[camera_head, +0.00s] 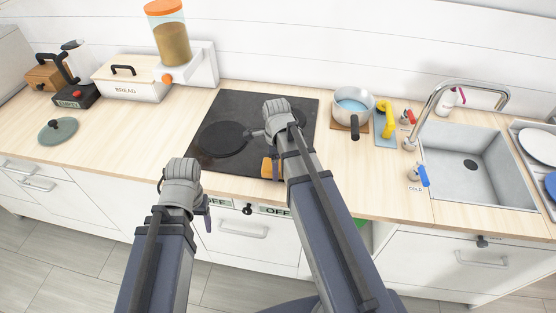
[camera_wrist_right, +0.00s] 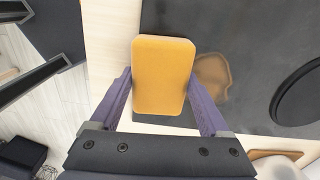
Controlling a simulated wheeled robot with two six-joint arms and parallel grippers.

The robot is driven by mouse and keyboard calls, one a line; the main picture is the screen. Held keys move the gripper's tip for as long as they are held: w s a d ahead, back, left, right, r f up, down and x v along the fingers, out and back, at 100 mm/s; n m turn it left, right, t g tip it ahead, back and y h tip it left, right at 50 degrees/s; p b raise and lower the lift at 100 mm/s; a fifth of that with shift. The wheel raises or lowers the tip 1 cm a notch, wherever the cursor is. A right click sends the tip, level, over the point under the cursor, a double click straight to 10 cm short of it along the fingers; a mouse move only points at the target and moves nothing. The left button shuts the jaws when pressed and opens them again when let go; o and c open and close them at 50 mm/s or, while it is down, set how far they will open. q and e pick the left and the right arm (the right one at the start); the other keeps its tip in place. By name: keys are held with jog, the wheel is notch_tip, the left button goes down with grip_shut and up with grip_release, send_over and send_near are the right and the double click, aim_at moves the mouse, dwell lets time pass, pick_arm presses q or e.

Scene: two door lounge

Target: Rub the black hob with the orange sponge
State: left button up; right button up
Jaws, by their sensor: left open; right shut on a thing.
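The black hob (camera_head: 232,108) is set in the wooden counter, with a round dark plate (camera_head: 222,139) on its left part. My right gripper (camera_wrist_right: 161,82) is shut on the orange sponge (camera_wrist_right: 163,62), one finger on each side. In the head view the sponge (camera_head: 266,168) shows at the hob's front edge, partly hidden by my right arm. I cannot tell whether it touches the surface. A brown stain (camera_wrist_right: 213,80) lies on the hob right beside the sponge in the right wrist view. My left gripper (camera_head: 207,213) is open and empty before the counter's front, left of the sponge.
A pot (camera_head: 353,104) with blue contents stands right of the hob, near a yellow item (camera_head: 386,119) on a blue mat. The sink (camera_head: 466,165) and tap are farther right. A bread box (camera_head: 130,78) and dispenser (camera_head: 170,40) stand back left. The counter left of the hob is mostly clear.

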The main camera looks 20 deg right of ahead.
jog(key=shift+f, duration=0.2)
jog(key=shift+r, duration=0.15)
jog(key=shift+w+d, duration=0.5)
jog(key=shift+w, duration=0.35)
jog(key=shift+w+d, duration=0.5)
jog(key=shift+w, duration=0.35)
jog(key=shift+w+d, duration=0.5)
jog(key=shift+w, duration=0.3)
jog(key=shift+w+d, duration=0.45)
jog(key=shift+w, duration=0.3)
jog(key=shift+w, duration=0.1)
jog(key=shift+w+d, duration=0.55)
jog(key=shift+w, duration=0.3)
jog(key=shift+w+d, duration=0.5)
jog(key=shift+w, duration=0.3)
